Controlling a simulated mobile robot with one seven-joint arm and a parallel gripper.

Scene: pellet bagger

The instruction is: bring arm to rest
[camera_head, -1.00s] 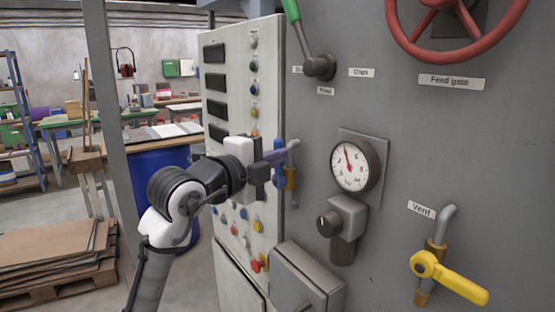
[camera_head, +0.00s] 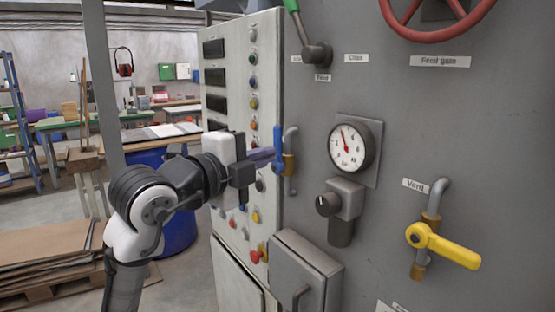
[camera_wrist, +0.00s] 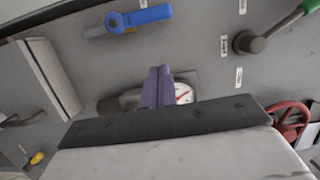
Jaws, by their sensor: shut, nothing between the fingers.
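My gripper (camera_head: 264,155) is shut and empty, with its purple fingers together, in front of the control panel in the head view. In the wrist view the closed fingers (camera_wrist: 157,88) point at the grey machine face and cover part of the pressure gauge (camera_wrist: 183,92). A blue valve handle (camera_head: 279,150) on a brass fitting is close by the fingertips in the head view; whether they touch is not clear there. In the wrist view the blue handle (camera_wrist: 140,18) stands apart from the fingers. My arm reaches in from the lower left.
The panel (camera_head: 244,60) with buttons stands beside my gripper. A gauge (camera_head: 350,146), a black knob (camera_head: 328,204), a yellow vent lever (camera_head: 445,246), a green-handled lever (camera_head: 300,35) and a red wheel (camera_head: 437,35) project from the machine. A blue drum (camera_head: 178,225) stands behind my arm.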

